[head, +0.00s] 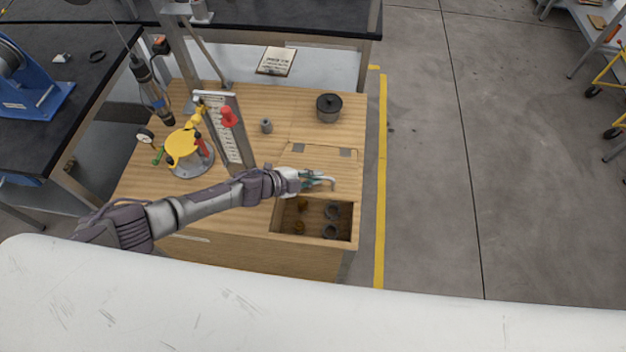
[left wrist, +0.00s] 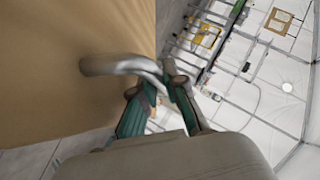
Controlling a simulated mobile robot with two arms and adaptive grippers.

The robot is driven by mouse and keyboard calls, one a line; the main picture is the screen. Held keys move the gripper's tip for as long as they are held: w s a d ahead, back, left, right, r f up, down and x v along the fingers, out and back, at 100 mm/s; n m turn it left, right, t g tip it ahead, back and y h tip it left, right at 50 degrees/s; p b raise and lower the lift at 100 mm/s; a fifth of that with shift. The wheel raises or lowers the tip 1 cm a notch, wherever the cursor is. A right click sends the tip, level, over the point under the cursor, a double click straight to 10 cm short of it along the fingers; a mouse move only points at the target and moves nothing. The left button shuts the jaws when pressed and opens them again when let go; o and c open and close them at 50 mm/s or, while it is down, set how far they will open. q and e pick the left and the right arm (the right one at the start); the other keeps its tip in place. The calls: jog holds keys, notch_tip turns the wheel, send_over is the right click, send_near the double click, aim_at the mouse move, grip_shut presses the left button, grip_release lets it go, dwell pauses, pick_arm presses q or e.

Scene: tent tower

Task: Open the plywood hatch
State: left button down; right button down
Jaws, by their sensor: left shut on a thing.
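The plywood hatch (head: 341,171) is on the right part of the wooden bench, with two grey hinges along its far edge. It is raised, and the compartment (head: 316,216) in front of it shows open. Its curved metal handle (head: 331,184) also shows in the left wrist view (left wrist: 112,65), beside the wooden panel (left wrist: 65,65). My left gripper (head: 312,181) is shut on the handle; its green fingers (left wrist: 157,92) close around it in the left wrist view. The hatch's exact angle is hard to tell. My right gripper is not in view.
Inside the compartment are dark rings (head: 331,231) and small brownish pieces (head: 299,227). A dark lidded pot (head: 328,110) stands behind the hatch. A slanted scale board (head: 232,135) and yellow-topped stand (head: 184,150) are left. Floor right of the bench is clear.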

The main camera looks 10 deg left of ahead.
pick_arm(q)
jog(key=shift+w+r+g+p, duration=0.3)
jog(key=shift+w+r+p, duration=0.35)
jog(key=shift+r, duration=0.15)
jog(key=c, duration=1.5)
grip_release()
jog(key=shift+s+a+r, duration=0.15)
jog(key=shift+a, duration=0.15)
jog(key=v, duration=1.1)
jog(key=shift+s, duration=0.15)
